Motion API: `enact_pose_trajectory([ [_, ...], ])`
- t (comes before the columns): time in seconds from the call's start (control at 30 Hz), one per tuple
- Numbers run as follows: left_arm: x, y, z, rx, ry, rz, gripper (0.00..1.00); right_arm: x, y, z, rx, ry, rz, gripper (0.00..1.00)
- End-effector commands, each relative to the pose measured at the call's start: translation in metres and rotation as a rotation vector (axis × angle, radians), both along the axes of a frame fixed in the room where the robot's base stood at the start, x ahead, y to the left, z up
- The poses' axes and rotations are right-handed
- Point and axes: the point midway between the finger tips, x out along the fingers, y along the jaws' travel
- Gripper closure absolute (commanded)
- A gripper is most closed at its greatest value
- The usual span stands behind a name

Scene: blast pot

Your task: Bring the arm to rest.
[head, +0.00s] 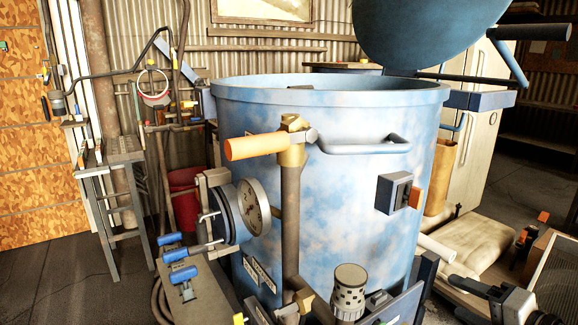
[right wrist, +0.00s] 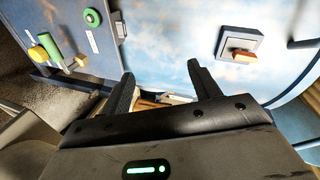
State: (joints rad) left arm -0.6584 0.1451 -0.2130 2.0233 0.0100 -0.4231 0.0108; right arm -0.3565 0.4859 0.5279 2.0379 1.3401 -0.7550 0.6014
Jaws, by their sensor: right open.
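My right gripper (head: 470,286) shows at the lower right of the head view, low beside the right side of the blue blast pot (head: 330,235). In the right wrist view the two dark fingers of the right gripper (right wrist: 163,87) stand apart with nothing held between them. The pot's mottled blue wall (right wrist: 170,45) lies beyond the fingertips. A dark switch box (head: 393,193) with an orange handle is on the pot wall, above and left of the gripper; it also shows in the right wrist view (right wrist: 236,47), apart from the fingers. My left gripper is out of view.
A round blue lid (head: 425,30) stands raised above the open pot. A pipe with an orange-handled valve (head: 258,147) and a round gauge (head: 254,206) are at its front left. A pale sack (head: 470,240) and a framed screen (head: 556,280) crowd the right.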

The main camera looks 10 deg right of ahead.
Motion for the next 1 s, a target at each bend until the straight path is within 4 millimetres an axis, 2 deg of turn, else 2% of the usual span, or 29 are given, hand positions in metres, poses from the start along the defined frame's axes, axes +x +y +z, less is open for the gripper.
enact_pose_trajectory([
  [0.03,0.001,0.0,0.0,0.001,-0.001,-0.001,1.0,-0.007,0.017,-0.04,-0.1,0.052,0.014,0.38],
  [0.1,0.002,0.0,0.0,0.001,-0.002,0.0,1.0,-0.019,0.042,-0.088,-0.269,0.103,0.052,0.38],
  [0.17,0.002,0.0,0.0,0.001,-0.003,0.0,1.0,-0.034,0.066,-0.124,-0.42,0.134,0.105,0.38],
  [0.2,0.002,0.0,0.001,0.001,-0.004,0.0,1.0,-0.045,0.085,-0.146,-0.524,0.145,0.15,0.38],
  [0.3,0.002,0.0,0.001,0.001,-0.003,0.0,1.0,-0.074,0.135,-0.185,-0.767,0.137,0.283,0.38],
  [0.33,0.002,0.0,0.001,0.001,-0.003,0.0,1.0,-0.082,0.15,-0.193,-0.831,0.125,0.322,0.38],
  [0.4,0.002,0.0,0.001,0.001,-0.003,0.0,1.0,-0.098,0.18,-0.204,-0.96,0.089,0.405,0.38],
  [0.5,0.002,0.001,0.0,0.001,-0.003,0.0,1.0,-0.114,0.213,-0.211,-1.088,0.034,0.49,0.38],
  [0.6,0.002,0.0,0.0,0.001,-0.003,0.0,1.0,-0.122,0.231,-0.212,-1.161,-0.004,0.537,0.38],
  [1.0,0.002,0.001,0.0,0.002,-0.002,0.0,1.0,-0.124,0.235,-0.212,-1.178,-0.014,0.548,0.38],
])
